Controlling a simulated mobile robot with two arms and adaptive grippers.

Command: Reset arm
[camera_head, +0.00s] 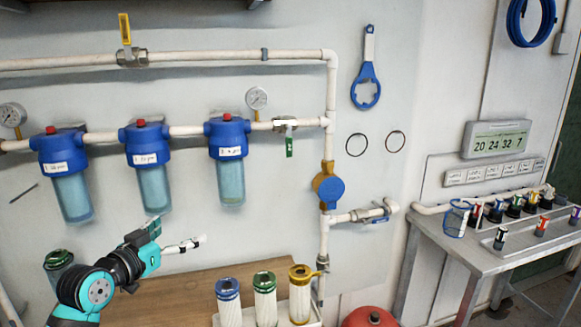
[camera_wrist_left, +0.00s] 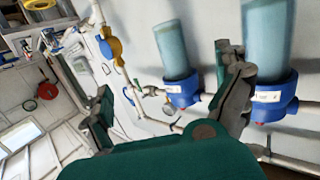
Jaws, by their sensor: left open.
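My left arm (camera_head: 90,288) comes in from the lower left, teal and black, in front of the wall. Its left gripper (camera_head: 177,232) is open, below the filter housings and above the wooden bench. In the left wrist view, the two fingers of the left gripper (camera_wrist_left: 162,80) stand wide apart with nothing between them. Two of the blue-capped filter housings (camera_wrist_left: 180,58) show beyond the fingers, tilted in that view. My right gripper is not in view.
Filter housings (camera_head: 146,168) hang from white pipes on the wall. Filter cartridges with blue (camera_head: 228,302), green and yellow caps stand on the bench (camera_head: 180,288). A blue wrench (camera_head: 367,75) hangs on the wall. A metal table (camera_head: 455,245) stands right.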

